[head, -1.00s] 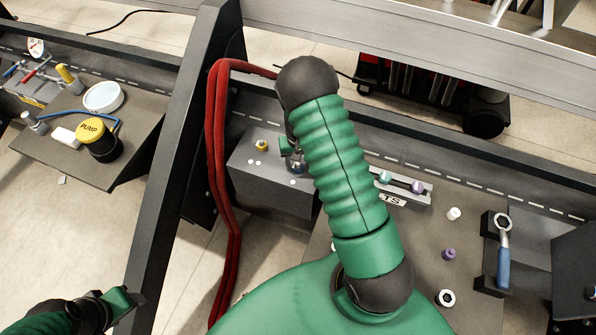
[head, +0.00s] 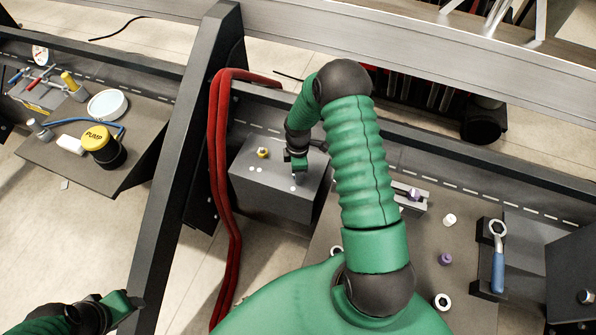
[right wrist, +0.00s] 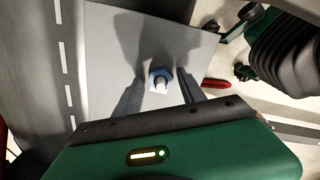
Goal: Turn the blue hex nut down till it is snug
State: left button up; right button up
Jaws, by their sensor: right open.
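The blue hex nut (right wrist: 160,77) sits around a pale stud on a grey block in the right wrist view. The grey block (head: 260,190) is left of centre in the head view, where my right gripper (head: 298,165) is over its top and hides the nut. In the right wrist view my right gripper (right wrist: 161,84) is open, with one finger on each side of the nut. Contact between fingers and nut cannot be told. My left gripper (head: 128,301) is at the lower left, away from the block; its jaws are too unclear to read.
A yellow nut (head: 263,152) is on the same block. Red hoses (head: 222,160) hang just left of it. To the right are a blue-handled wrench (head: 498,258), a purple part (head: 445,259) and white rings (head: 442,302). A side shelf holds a yellow-capped pump (head: 100,145).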

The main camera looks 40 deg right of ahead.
jog(key=n, duration=0.1)
jog(key=r+n+p, duration=0.1)
jog(key=n, duration=0.3)
jog(key=shift+f+n+p, duration=0.2)
jog(key=shift+n+p, duration=0.1)
jog(key=shift+p, duration=0.1)
jog(key=shift+f+n, duration=0.15)
jog(key=shift+n, duration=0.35)
pick_arm(q)
jog(key=v, duration=0.2)
jog(key=shift+w+r, duration=0.15)
jog(key=shift+r, duration=0.3)
pick_arm(e)
jog(key=shift+f, duration=0.15)
jog(key=shift+r, duration=0.2)
pick_arm(q)
jog(key=shift+r, duration=0.25)
